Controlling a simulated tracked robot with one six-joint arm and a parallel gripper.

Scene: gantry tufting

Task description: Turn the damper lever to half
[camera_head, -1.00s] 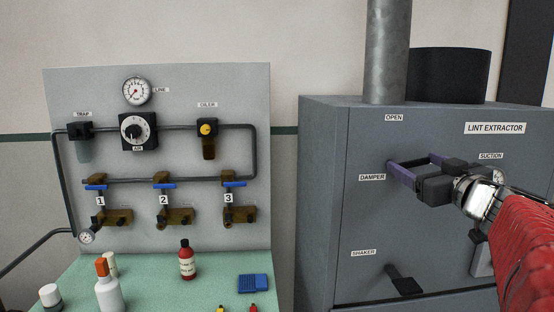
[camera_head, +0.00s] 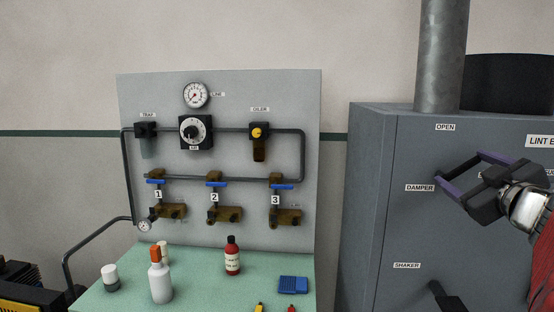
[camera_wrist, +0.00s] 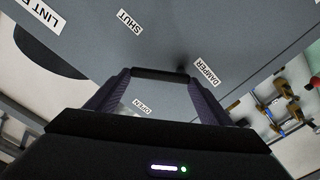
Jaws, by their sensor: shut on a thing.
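The damper lever (camera_wrist: 160,74) is a short black bar seen in the wrist view. It spans the gap between the two purple fingertips of my gripper (camera_head: 459,170), which is shut on it. The gripper is tilted in front of the grey lint extractor, right of the DAMPER label (camera_head: 420,188) and below the OPEN label (camera_head: 445,127). The wrist view also shows a SHUT label (camera_wrist: 130,22). The lever's pivot is hidden, and I cannot tell its exact angle.
A shaker lever (camera_head: 446,297) projects from the lint extractor (camera_head: 370,210) below my gripper. At left, a valve panel (camera_head: 225,100) stands behind a green bench (camera_head: 200,290) with a red bottle (camera_head: 232,256), a white bottle (camera_head: 160,281) and a blue box (camera_head: 293,285).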

